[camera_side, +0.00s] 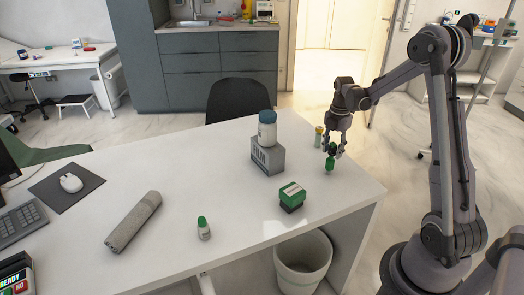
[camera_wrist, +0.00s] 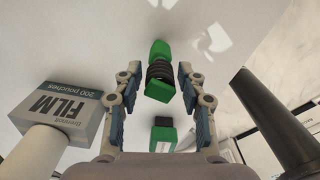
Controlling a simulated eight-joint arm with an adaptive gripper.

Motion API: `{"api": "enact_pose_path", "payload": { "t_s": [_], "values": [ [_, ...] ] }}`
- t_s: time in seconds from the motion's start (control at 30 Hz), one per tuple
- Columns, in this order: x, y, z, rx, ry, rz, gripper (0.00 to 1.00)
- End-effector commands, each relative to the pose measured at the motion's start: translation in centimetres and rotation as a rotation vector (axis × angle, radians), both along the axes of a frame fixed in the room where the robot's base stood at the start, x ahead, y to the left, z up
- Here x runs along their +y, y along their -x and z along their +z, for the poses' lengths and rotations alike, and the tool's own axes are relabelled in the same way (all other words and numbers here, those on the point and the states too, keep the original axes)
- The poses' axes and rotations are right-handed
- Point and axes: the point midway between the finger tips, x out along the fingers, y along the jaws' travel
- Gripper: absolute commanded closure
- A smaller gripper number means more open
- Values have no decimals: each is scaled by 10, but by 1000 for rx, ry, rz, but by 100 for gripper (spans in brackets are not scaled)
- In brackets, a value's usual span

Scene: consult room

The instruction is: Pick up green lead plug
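The green lead plug (camera_side: 330,165) stands upright near the far right part of the white desk, with green ends and a dark ribbed middle that shows in the wrist view (camera_wrist: 160,72). My gripper (camera_side: 333,149) points down over it from above, with its fingers around the plug's upper part. In the wrist view my gripper (camera_wrist: 159,70) has one finger on each side of the plug, with a narrow gap showing on both sides. The fingers hide part of the plug in the side view.
A grey FILM box (camera_side: 267,157) with a blue-capped jar (camera_side: 267,130) on top stands left of the plug. A green box (camera_side: 291,196) lies nearer the front. A small vial (camera_side: 318,137) stands behind. A green-capped bottle (camera_side: 203,229) and grey cylinder (camera_side: 133,222) are farther left.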

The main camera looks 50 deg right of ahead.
Motion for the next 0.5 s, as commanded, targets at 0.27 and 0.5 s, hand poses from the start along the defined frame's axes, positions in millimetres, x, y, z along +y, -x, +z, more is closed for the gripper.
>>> {"api": "enact_pose_path", "payload": {
  "t_s": [0.27,0.5],
  "values": [
    [0,0,0,0,0,0,100],
    [0,0,3,0,0,0,100]
  ]
}}
